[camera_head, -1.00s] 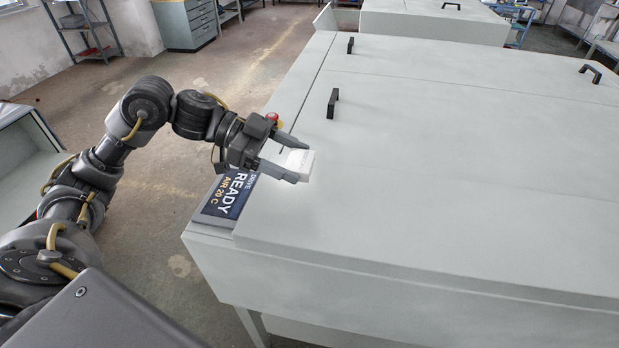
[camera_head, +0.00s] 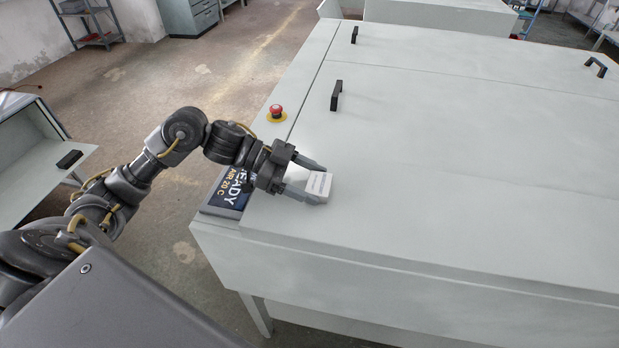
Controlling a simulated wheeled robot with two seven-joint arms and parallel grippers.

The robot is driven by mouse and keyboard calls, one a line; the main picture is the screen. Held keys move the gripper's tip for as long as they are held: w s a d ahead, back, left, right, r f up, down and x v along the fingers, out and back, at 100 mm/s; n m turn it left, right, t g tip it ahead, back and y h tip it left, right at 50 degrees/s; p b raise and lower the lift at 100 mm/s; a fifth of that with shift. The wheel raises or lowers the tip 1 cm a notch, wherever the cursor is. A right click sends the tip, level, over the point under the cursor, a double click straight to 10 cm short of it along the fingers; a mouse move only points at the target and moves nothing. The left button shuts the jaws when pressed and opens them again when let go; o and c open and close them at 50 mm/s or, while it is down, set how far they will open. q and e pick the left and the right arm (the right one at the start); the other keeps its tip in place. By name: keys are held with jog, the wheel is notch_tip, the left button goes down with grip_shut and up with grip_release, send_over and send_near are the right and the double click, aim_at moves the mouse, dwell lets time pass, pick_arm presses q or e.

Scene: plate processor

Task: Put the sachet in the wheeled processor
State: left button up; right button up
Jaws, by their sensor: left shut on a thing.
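My left gripper (camera_head: 314,183) is shut on a small white sachet (camera_head: 319,185) with faint print on it. It holds the sachet over the near left part of the large pale grey processor (camera_head: 450,190). I cannot tell whether the sachet touches the top. The processor's lid panels look closed, with black handles (camera_head: 337,95) on them. A dark display (camera_head: 229,192) reading "READY" and "AIR 20 C" sits at its left edge, partly behind my gripper. My right gripper is not in view.
A red emergency button (camera_head: 276,112) on a yellow base stands on the processor's left edge. An open-fronted grey cabinet (camera_head: 35,150) with a black handle is at the left. Shelving (camera_head: 92,25) and drawers (camera_head: 190,17) stand at the back. The floor between is clear.

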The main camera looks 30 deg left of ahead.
pick_arm(q)
jog(key=shift+f, duration=0.2)
jog(key=o, duration=1)
